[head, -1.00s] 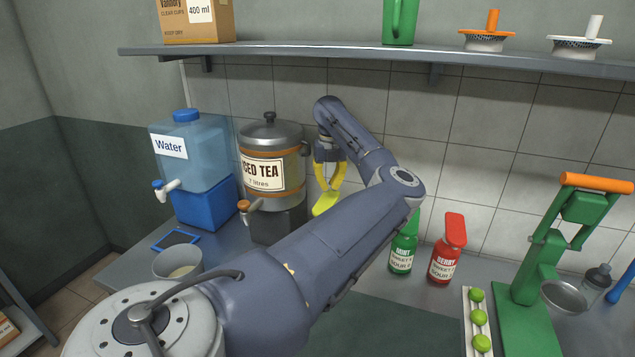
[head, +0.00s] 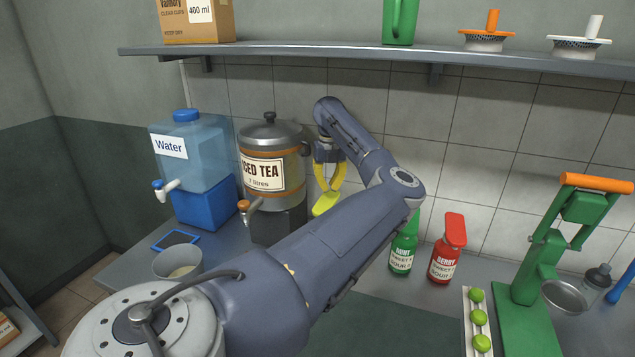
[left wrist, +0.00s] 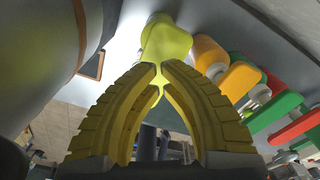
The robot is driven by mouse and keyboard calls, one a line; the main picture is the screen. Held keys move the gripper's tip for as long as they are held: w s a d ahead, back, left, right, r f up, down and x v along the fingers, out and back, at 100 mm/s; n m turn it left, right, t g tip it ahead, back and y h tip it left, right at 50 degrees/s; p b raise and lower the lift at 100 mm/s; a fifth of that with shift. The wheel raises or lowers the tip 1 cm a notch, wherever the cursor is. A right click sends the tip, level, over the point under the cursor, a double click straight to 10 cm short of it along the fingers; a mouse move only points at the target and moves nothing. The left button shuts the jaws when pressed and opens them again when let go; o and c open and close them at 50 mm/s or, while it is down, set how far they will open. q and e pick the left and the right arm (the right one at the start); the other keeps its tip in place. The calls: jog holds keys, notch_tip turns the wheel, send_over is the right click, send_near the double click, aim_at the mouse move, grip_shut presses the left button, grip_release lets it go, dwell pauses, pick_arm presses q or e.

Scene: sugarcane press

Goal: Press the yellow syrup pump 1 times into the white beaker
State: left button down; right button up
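The yellow syrup pump (head: 325,204) stands behind my left arm, right of the iced tea urn; only its yellow top shows in the head view. My left gripper (head: 325,190), with yellow fingers, points down just above that top. In the left wrist view my fingertips (left wrist: 159,75) come together with nothing visible held between them, and the yellow pump head (left wrist: 165,45) lies just past them. I cannot tell whether they touch it. A pale cup (head: 178,264) with light contents stands at the counter's left; I cannot tell if it is the white beaker. My right gripper is out of view.
The iced tea urn (head: 270,145) and the water dispenser (head: 188,150) stand to the left. Green (head: 404,250) and red (head: 447,250) syrup bottles stand to the right, near a green press (head: 540,270). A shelf (head: 350,52) runs above.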

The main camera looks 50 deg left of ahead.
aim_at(329, 197)
pick_arm(q)
jog(key=shift+f, duration=0.15)
dwell(0.5)
jog(key=shift+f, duration=0.75)
jog(key=shift+f, duration=0.35)
jog(key=shift+f, duration=1.85)
jog(key=shift+r, duration=3.1)
notch_tip(329, 197, up, 6)
